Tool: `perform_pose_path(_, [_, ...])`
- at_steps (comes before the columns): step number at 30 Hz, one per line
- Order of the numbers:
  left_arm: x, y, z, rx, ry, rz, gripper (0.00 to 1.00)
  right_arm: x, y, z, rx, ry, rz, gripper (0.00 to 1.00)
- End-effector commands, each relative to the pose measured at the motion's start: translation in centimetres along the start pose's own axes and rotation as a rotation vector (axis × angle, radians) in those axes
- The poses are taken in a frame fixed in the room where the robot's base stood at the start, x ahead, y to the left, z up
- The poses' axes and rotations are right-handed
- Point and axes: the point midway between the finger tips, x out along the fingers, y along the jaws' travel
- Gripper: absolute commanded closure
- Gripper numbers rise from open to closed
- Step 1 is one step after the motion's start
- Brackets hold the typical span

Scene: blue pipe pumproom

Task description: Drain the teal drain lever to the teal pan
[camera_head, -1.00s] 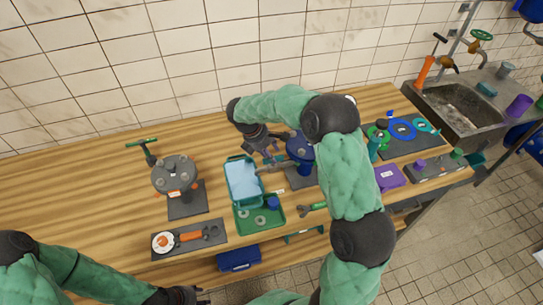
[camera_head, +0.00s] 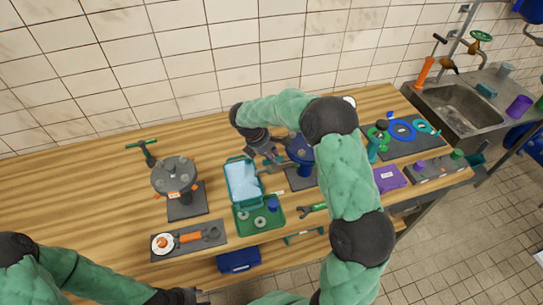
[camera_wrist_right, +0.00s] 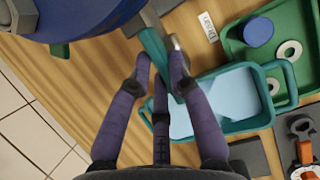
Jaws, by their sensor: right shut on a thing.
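The teal drain lever (camera_wrist_right: 153,45) is between the fingertips of my right gripper (camera_wrist_right: 158,68) in the right wrist view, under the blue pump body (camera_wrist_right: 100,14). In the head view my right gripper (camera_head: 273,162) is shut on it, beside the blue pump (camera_head: 300,148); the lever is mostly hidden there. The teal pan (camera_head: 229,168) stands to the left of the pump. In the right wrist view the pan (camera_wrist_right: 240,126) holds pale blue liquid, close to the lever's end. My left gripper (camera_head: 188,297) is cut by the bottom edge, its jaws unclear.
A green tray (camera_head: 241,225) with washers and a blue cap adjoins the pan. A small label (camera_wrist_right: 208,27) lies near the lever. A grey pump (camera_head: 174,176) stands left. A purple box (camera_head: 389,179) is right. The back left tabletop is clear.

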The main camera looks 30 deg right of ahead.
Motion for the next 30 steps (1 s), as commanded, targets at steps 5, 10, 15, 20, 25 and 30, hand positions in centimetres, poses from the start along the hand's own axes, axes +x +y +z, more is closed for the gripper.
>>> perform_pose_path(5, [-0.5, 0.2, 0.0, 0.0, 0.0, 0.0, 0.56, -0.1, 0.1, 0.1, 0.059, -0.001, -0.024, 1.0])
perform_pose_path(10, [-1.1, 0.4, 0.0, 0.0, 0.0, 0.0, 0.56, -0.2, 0.2, 0.2, 0.166, 0.0, -0.068, 1.0])
perform_pose_path(15, [-1.9, 0.7, 0.1, 0.0, 0.0, 0.0, 0.56, -0.1, 0.2, 0.3, 0.308, 0.0, -0.127, 1.0])
perform_pose_path(20, [-2.5, 0.9, 0.1, 0.0, 0.0, 0.0, 0.56, -0.1, 0.3, 0.4, 0.449, 0.0, -0.185, 1.0])
perform_pose_path(25, [-3.1, 1.1, 0.1, 0.0, 0.0, 0.0, 0.56, 0.0, 0.3, 0.5, 0.6, 0.0, -0.248, 1.0])
perform_pose_path(30, [-3.5, 1.3, 0.1, 0.0, 0.0, 0.0, 0.56, 0.0, 0.4, 0.6, 0.75, 0.0, -0.308, 1.0])
